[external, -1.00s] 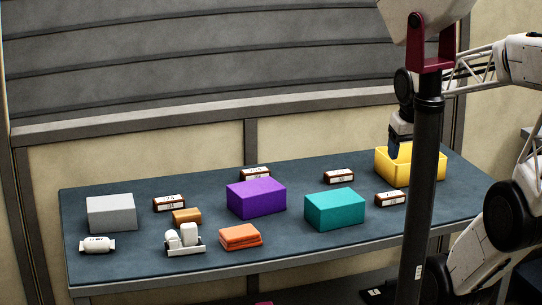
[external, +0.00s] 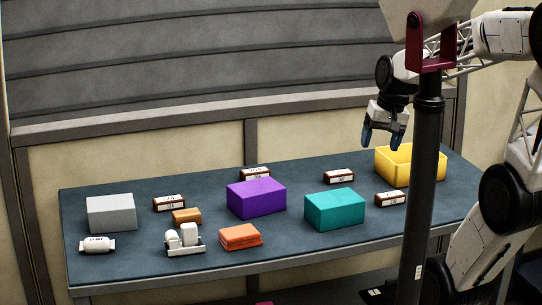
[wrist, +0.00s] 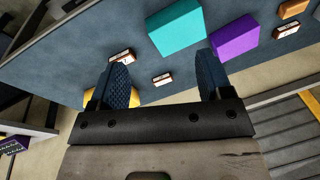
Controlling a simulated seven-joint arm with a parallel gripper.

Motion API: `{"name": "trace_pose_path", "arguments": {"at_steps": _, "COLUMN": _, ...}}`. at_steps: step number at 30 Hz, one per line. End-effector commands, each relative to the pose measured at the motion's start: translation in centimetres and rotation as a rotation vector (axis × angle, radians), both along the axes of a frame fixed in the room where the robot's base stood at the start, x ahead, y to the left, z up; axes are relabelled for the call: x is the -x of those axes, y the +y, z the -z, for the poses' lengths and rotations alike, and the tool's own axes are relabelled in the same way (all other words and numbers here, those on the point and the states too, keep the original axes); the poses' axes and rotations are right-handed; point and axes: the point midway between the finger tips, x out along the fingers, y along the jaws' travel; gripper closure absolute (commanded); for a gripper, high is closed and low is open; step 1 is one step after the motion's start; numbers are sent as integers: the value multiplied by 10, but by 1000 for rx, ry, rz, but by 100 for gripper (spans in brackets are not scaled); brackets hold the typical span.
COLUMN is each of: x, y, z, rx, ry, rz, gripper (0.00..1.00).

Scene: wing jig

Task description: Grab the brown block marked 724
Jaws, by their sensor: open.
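Several small brown blocks with white labels lie apart on the table: one at the left (external: 170,204), one behind the purple block (external: 255,173), one at the back right (external: 339,176) and one at the right (external: 391,198). The labels are too small to read surely, so I cannot tell which is 724. Three brown blocks show in the wrist view, at its left (wrist: 122,56), middle (wrist: 163,79) and right (wrist: 287,30). My gripper (external: 382,140) is open and empty, high above the back right of the table. Its blue fingers also show in the wrist view (wrist: 163,72).
A yellow bin (external: 430,166) stands at the right, partly behind a dark post (external: 424,200). The purple block (external: 256,198), teal block (external: 335,209), grey block (external: 111,213), orange pieces (external: 240,237) and white parts (external: 184,240) are obstacles. Bare table lies between them.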

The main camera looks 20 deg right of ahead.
Motion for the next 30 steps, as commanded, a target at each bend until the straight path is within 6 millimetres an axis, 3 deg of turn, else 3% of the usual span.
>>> {"name": "trace_pose_path", "arguments": {"at_steps": 17, "x": -118, "y": 103, "z": 7, "rx": -345, "ry": 238, "rz": 278, "gripper": 28}}
{"name": "trace_pose_path", "arguments": {"at_steps": 30, "x": -206, "y": 192, "z": 30, "rx": -564, "ry": 466, "rz": 504, "gripper": 28}}
